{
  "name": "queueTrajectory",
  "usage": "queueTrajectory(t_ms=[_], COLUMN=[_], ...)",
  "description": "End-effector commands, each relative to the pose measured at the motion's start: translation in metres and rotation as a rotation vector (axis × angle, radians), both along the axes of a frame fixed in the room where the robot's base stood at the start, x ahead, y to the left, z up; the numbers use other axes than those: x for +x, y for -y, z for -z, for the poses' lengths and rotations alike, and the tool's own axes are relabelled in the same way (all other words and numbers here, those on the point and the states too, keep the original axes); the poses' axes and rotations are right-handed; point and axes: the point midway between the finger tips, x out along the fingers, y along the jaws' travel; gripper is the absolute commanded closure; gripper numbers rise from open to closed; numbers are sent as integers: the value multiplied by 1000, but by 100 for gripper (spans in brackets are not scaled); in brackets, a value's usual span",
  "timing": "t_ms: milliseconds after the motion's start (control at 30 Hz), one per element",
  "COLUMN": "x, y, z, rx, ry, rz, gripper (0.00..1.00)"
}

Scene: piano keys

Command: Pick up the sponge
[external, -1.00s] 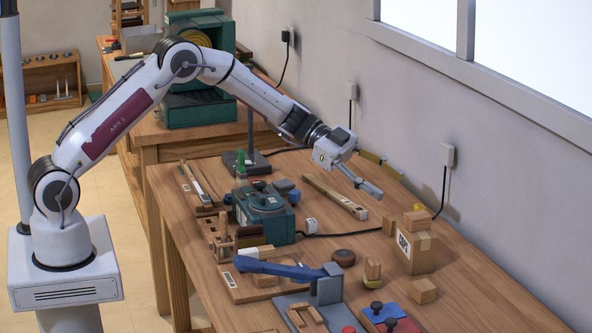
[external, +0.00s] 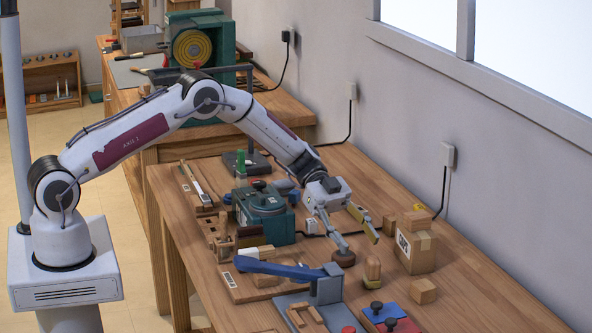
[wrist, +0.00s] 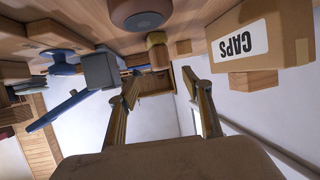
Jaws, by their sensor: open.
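A green machine (external: 264,211) and a blue-handled tool (external: 280,268) stand to the left.

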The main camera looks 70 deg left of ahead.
Motion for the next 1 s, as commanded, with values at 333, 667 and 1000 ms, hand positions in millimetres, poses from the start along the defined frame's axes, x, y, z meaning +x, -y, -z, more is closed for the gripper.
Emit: queueTrajectory(t_ms=[333,667,1000], x=[4,4,7], y=[20,24,39], z=[8,9,15], rx=[0,0,-1], ry=[1,1,0], rz=[0,-1,1], gripper=[51,51,51])
